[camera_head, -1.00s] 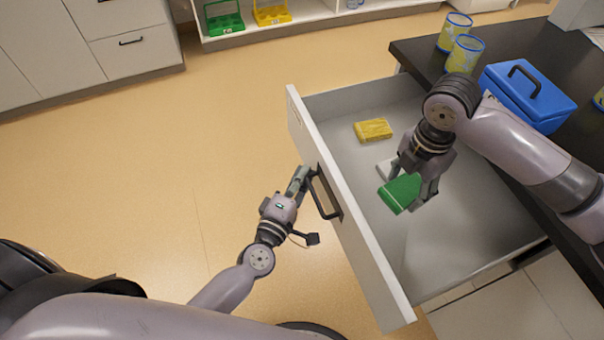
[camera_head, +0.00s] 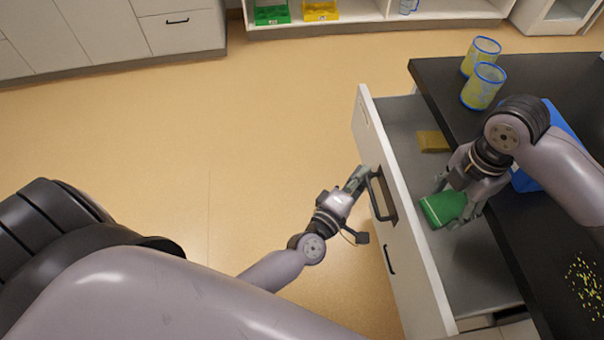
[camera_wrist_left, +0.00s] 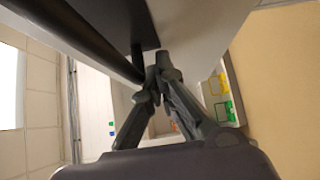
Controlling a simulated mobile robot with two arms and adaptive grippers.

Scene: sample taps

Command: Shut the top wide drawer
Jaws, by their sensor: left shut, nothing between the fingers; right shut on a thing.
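The top wide drawer (camera_head: 404,213) is partly open, sticking out from under the black counter. Its dark handle (camera_head: 379,194) is on the white front. My left gripper (camera_head: 364,176) is shut and empty at the upper end of the handle; in the left wrist view its fingertips (camera_wrist_left: 160,70) meet close beside the dark handle bar. I cannot tell whether they touch it. My right gripper (camera_head: 456,206) is inside the drawer, shut on a green packet (camera_head: 441,208).
The black counter (camera_head: 440,85) carries two yellow-and-blue cups (camera_head: 482,86) and a blue box (camera_head: 562,120), partly hidden by my right arm. Another drawer handle (camera_head: 389,260) shows below. The floor (camera_head: 260,130) left of the drawer is clear.

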